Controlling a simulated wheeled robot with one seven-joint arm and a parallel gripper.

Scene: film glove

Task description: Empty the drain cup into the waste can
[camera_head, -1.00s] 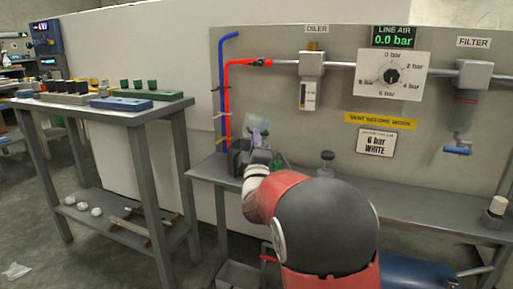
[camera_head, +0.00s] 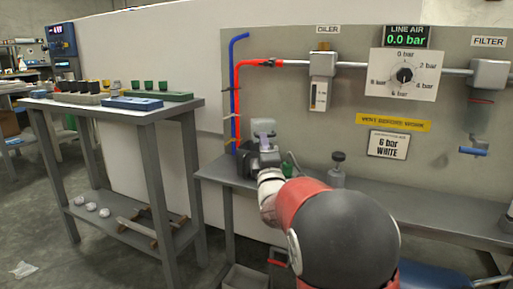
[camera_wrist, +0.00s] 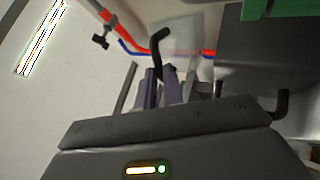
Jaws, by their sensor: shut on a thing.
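My gripper (camera_head: 263,143) is above the left end of the grey bench, in front of the panel. It is shut on a small translucent cup (camera_head: 264,127), which appears to be the drain cup and stands up above the fingers. In the wrist view, my two fingers (camera_wrist: 162,86) are close together at a black curved handle, with the pale, see-through cup (camera_wrist: 185,42) beyond. Its contents cannot be made out. A grey open-topped bin (camera_head: 243,277) on the floor below the bench may be the waste can; my arm and the frame edge partly hide it.
Red and blue pipes (camera_head: 236,95) rise close behind my gripper. The filter (camera_head: 485,105) hangs at right. A work table (camera_head: 170,110) stands left, with a floor gap between.

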